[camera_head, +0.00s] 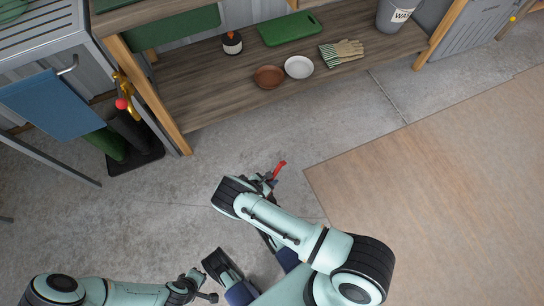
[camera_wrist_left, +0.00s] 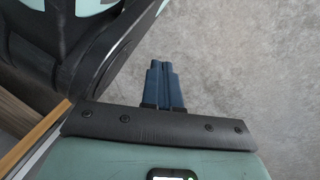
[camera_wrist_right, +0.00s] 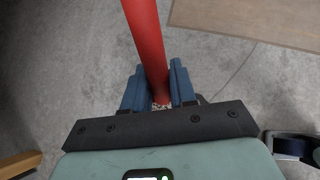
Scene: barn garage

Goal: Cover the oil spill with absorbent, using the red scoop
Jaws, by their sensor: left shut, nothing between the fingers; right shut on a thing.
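The red scoop (camera_head: 280,168) is in my right gripper (camera_head: 267,181), above the concrete floor. In the right wrist view my right gripper (camera_wrist_right: 157,85) is shut on the red handle (camera_wrist_right: 146,35), which runs up out of the top of the picture. A small speckled pale patch shows between the fingers; I cannot tell what it is. The rest of the scoop is hidden. My left gripper (camera_head: 207,296) is low in the head view; in the left wrist view its blue fingers (camera_wrist_left: 162,75) are shut and empty. No oil spill or absorbent is clearly visible.
A wooden workbench shelf (camera_head: 215,100) holds a green board (camera_head: 290,28), gloves (camera_head: 341,52), brown bowl (camera_head: 268,77), white bowl (camera_head: 298,67) and grey bucket (camera_head: 398,14). A brown mat (camera_head: 440,180) lies right. Open concrete lies between.

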